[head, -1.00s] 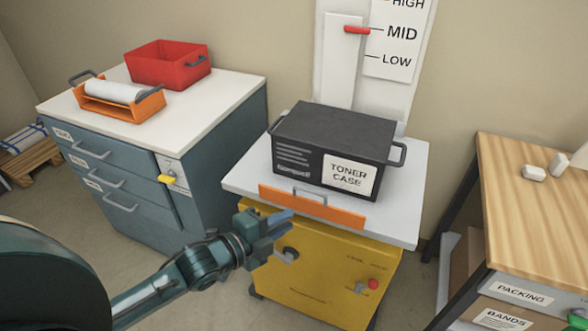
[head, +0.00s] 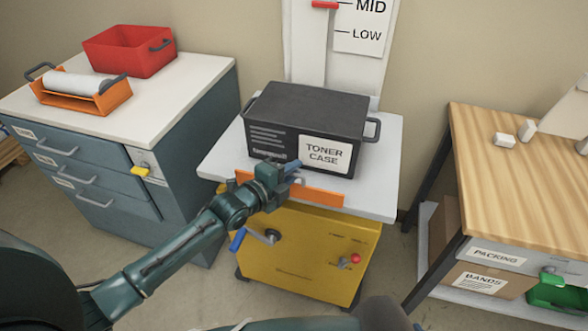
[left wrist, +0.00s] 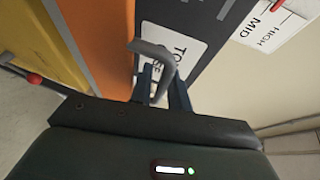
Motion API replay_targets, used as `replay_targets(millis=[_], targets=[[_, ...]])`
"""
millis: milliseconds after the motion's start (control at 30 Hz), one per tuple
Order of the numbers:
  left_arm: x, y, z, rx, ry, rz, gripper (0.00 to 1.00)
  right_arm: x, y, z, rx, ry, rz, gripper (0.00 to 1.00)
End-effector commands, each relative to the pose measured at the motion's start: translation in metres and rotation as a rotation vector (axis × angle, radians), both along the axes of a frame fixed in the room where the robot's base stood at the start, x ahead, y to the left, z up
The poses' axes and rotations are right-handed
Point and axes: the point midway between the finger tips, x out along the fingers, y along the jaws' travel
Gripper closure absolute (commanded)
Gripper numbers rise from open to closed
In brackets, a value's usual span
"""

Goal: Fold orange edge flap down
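The orange edge flap (head: 318,195) runs along the front edge of the white top of the yellow cabinet (head: 300,250); it is raised at that edge, its exact tilt unclear. In the left wrist view the flap (left wrist: 95,35) lies left of my fingers (left wrist: 163,90). The grey bar handle (left wrist: 154,52) reaches between the two fingers, which stand apart; I see no clear grip on it. My right gripper is out of view.
A black toner case (head: 305,125) stands on the white top close behind the flap. A blue-handled crank (head: 255,236) and red knob (head: 355,258) stick out of the cabinet front. A drawer cabinet (head: 185,120) stands left, a wooden packing table (head: 530,180) right.

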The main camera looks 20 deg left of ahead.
Motion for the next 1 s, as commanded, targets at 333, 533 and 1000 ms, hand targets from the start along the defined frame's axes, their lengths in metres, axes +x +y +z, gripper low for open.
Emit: replay_targets(millis=[333, 533, 1000], targets=[[0.0079, -0.0039, -0.0014, 0.000, -0.001, 0.000, 0.82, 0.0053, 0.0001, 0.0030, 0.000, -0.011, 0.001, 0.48], [0.0076, -0.0037, -0.0015, 0.000, -0.001, 0.000, 0.93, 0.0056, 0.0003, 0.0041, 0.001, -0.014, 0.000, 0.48], [0.0076, -0.0034, -0.0014, 0.000, -0.001, 0.000, 1.00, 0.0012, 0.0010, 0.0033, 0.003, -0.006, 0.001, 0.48]])
